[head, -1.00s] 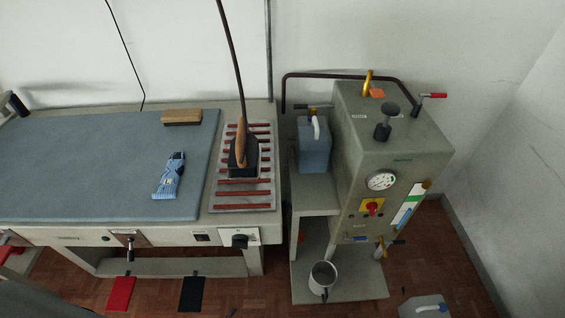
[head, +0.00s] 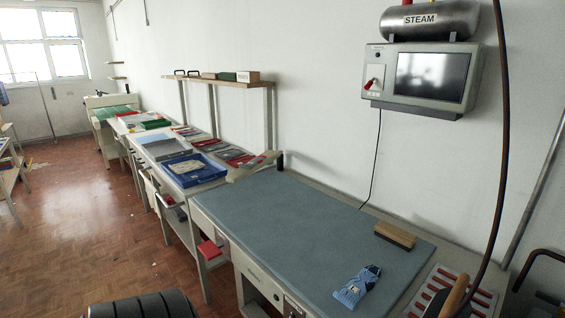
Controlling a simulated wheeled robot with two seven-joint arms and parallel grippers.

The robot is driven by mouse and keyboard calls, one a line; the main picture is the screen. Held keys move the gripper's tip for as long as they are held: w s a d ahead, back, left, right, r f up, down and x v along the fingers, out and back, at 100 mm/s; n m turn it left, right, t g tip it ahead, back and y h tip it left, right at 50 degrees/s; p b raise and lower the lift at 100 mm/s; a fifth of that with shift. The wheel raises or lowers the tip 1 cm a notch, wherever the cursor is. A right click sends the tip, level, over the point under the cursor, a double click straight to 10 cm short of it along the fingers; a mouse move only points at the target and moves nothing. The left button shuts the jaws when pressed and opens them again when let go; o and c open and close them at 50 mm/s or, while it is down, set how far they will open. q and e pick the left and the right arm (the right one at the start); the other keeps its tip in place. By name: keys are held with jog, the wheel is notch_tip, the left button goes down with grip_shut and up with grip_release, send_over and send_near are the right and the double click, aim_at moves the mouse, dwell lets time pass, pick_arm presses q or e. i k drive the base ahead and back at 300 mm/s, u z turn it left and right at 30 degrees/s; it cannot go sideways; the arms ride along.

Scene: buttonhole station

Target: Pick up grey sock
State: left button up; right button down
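I cannot make out a grey sock for certain in the head view. A small blue-and-white striped cloth item (head: 357,287) lies on the blue-grey padded table top (head: 310,225), near its front edge at the lower right. A grey-beige flat piece (head: 252,166) sits at the table's far left corner; I cannot tell what it is. Neither of my grippers is in view.
A wooden brush (head: 395,236) lies at the table's back right. An iron (head: 455,297) stands on a red-slatted rest (head: 435,293). A blue tray (head: 193,170) is on the benches beyond. A STEAM tank (head: 432,20) hangs above a wall panel (head: 420,78). Floor at left is clear.

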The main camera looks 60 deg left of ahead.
aim_at(255, 160)
jog(key=u, duration=1.95)
jog(key=k, duration=0.55)
jog(key=u, duration=0.9)
jog(key=i, duration=1.8)
jog(key=z, duration=0.8)
jog(key=i, duration=0.75)
jog(key=z, duration=0.7)
